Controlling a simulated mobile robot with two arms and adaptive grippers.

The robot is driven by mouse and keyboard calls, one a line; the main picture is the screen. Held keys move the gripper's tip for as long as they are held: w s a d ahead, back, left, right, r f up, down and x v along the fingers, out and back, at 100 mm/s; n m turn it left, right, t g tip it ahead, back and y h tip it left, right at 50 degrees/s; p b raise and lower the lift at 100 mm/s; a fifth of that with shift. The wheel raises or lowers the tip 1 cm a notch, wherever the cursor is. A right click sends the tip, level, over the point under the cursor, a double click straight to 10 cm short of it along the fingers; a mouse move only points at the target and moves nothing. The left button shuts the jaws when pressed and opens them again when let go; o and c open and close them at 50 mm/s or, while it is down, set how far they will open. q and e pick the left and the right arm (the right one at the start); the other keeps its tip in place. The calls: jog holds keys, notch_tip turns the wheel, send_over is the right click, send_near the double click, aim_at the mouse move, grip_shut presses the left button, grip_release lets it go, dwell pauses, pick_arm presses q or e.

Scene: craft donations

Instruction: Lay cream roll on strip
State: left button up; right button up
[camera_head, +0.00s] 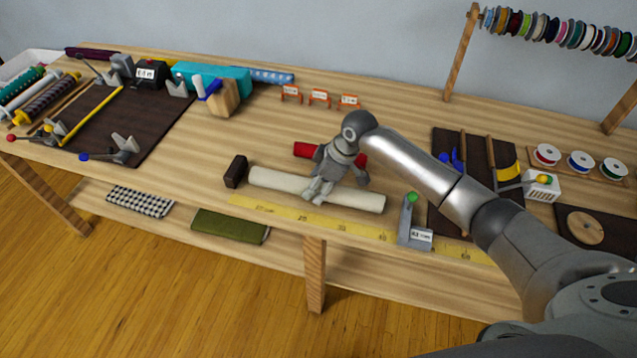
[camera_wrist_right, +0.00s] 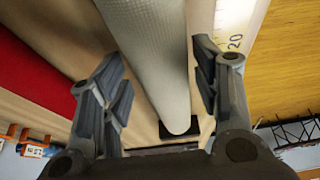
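The cream roll (camera_head: 275,181) lies on the bench just behind the yellow measuring strip (camera_head: 345,226), roughly along it. In the right wrist view the roll (camera_wrist_right: 160,45) runs between my fingers, and the strip (camera_wrist_right: 232,40) lies apart to its right. My right gripper (camera_head: 320,192) reaches down over the roll's middle. In the wrist view its fingers (camera_wrist_right: 163,88) stand open on either side of the roll, with gaps showing. A dark block (camera_head: 236,171) stands by the roll's left end. My left gripper is out of view.
A red roll (camera_head: 303,150) lies close behind, partly hidden by my gripper. A grey stop with a green knob (camera_head: 410,215) stands at the strip's right part. A dark mat (camera_head: 130,115) with clamps lies left. Bench is clear left of the dark block.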

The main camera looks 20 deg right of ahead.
jog(key=shift+o, duration=1.2)
jog(key=v, duration=1.2)
